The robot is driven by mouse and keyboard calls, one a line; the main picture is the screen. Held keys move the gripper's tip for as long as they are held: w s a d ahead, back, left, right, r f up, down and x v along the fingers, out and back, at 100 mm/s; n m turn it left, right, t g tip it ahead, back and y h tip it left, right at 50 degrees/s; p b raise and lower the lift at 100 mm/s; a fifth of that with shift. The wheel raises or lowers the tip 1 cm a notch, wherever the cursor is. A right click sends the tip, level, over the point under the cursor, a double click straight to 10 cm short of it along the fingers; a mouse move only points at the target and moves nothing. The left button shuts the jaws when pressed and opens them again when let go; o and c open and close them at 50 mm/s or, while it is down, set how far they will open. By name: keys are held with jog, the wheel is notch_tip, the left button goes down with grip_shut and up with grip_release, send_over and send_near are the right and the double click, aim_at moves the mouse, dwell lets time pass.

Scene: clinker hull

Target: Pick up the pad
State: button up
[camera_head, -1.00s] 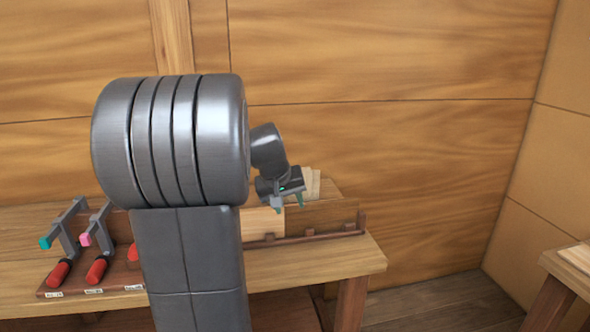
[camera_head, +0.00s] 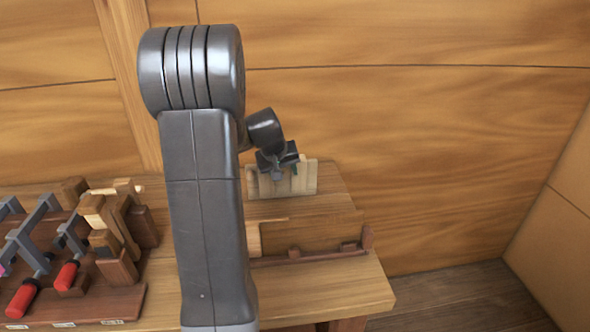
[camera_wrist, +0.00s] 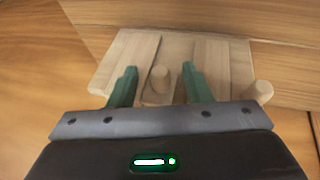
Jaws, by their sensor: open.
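My gripper (camera_head: 284,170) is at the back of the workbench, in front of a pale wooden rack (camera_head: 308,178). Nothing is held. No piece is plainly recognisable as the pad; it may be part of this pale wood. In the head view my arm hides part of the bench.
The wooden workbench (camera_head: 330,290) has a dark ledge (camera_head: 320,253) along its right part. At left a rack holds clamps with red handles (camera_head: 24,298) and several wooden blocks (camera_head: 117,266). A plank wall (camera_head: 420,130) stands close behind. The bench's front right is clear.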

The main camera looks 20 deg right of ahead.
jog(key=shift+w+d+f, duration=0.2)
jog(key=shift+f, duration=0.4)
grip_shut()
jog(key=shift+r, duration=0.15)
